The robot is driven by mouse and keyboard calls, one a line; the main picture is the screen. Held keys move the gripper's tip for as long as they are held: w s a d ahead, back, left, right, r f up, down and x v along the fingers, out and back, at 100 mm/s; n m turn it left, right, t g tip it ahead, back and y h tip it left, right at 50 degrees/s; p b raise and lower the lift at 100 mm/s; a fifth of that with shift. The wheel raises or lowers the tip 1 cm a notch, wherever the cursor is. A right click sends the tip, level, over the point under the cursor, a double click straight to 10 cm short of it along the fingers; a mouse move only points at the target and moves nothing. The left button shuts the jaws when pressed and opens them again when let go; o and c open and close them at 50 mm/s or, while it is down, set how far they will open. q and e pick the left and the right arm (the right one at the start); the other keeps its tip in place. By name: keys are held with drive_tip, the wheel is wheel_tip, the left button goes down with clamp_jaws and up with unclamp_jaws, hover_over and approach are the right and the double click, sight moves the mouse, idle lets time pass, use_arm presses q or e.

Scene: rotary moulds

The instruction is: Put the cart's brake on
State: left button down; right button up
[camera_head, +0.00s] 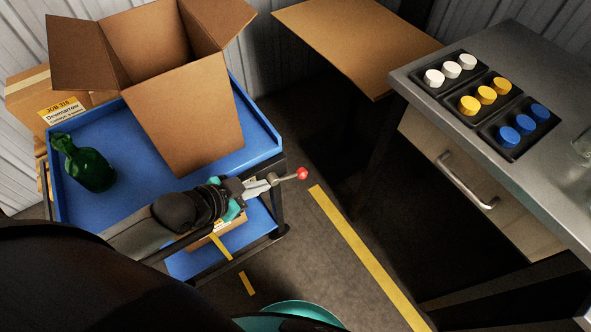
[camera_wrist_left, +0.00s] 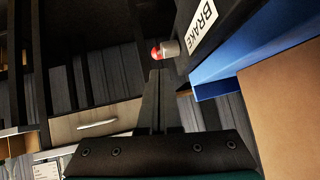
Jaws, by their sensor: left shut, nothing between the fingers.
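The blue cart (camera_head: 263,128) stands at the left in the head view. Its brake knob (camera_head: 302,173), a red ball, sticks out at the cart's right side. In the left wrist view the red knob (camera_wrist_left: 155,53) sits on a pale collar beside a white label reading BRAKE (camera_wrist_left: 202,27). My left gripper (camera_head: 268,181) is shut and empty, its fingertips close to the knob. In the wrist view its closed fingers (camera_wrist_left: 158,78) point at the knob from just below; I cannot tell whether they touch. My right gripper is not in view.
An open cardboard box (camera_head: 185,115) and a green bottle (camera_head: 88,167) stand on the cart's top. A grey bench (camera_head: 540,185) at the right holds trays of white, yellow and blue pieces. Floor with a yellow line (camera_head: 365,255) lies between cart and bench.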

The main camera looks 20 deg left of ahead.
use_arm(q)
drive_tip(key=r, duration=0.1)
drive_tip(key=r+h, duration=0.1)
drive_tip(key=d+r+m, duration=0.1)
drive_tip(key=shift+w+r+t, duration=0.35)
drive_tip(key=shift+t, duration=0.05)
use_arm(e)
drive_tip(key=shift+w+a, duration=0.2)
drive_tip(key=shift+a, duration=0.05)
use_arm(q)
drive_tip(key=s+a+f+b+x, duration=0.1)
drive_tip(key=f+b+x, duration=0.1)
drive_tip(key=b+x, duration=0.5)
drive_tip(key=shift+x, duration=3)
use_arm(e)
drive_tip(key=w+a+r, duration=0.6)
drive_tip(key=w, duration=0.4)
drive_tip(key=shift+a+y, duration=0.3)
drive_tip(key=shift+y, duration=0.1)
